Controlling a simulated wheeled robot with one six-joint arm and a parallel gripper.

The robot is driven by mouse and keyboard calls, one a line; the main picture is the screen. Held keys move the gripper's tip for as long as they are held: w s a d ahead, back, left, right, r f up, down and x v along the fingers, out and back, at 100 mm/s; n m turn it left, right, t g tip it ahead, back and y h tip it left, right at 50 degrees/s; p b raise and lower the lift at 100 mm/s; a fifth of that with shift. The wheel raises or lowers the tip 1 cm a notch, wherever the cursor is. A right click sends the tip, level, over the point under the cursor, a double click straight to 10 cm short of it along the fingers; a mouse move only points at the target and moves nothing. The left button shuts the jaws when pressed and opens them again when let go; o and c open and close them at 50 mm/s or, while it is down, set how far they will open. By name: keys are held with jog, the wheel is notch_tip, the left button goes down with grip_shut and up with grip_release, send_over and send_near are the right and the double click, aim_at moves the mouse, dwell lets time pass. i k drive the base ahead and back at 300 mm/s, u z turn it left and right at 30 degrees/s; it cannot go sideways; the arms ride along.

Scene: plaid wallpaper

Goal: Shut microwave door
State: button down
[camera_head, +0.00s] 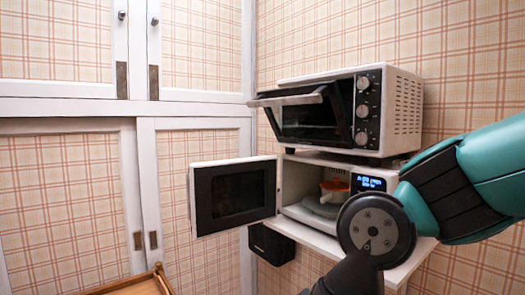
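The white microwave (347,163) stands on a white shelf below a toaster oven. Its door (203,203), white with a dark window, stands wide open and swung out to the left. The cavity is exposed, and an orange item (334,192) sits inside on a round plate. The blue display is lit on the right. My teal and black arm comes in from the right and covers the lower right of the microwave front. My gripper's fingers do not show; only dark arm parts reach the bottom edge.
A toaster oven (403,108) sits on top of the microwave, its glass door (295,95) tilted partly open. A black box (271,245) is below the open microwave door. White cabinets (188,109) stand at left. A wooden piece (163,280) shows at bottom left.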

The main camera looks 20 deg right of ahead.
aim_at(257, 189)
jog(key=z, duration=0.1)
jog(key=i, duration=0.7)
jog(key=u, duration=0.65)
jog(key=i, duration=0.5)
jog(key=u, duration=0.5)
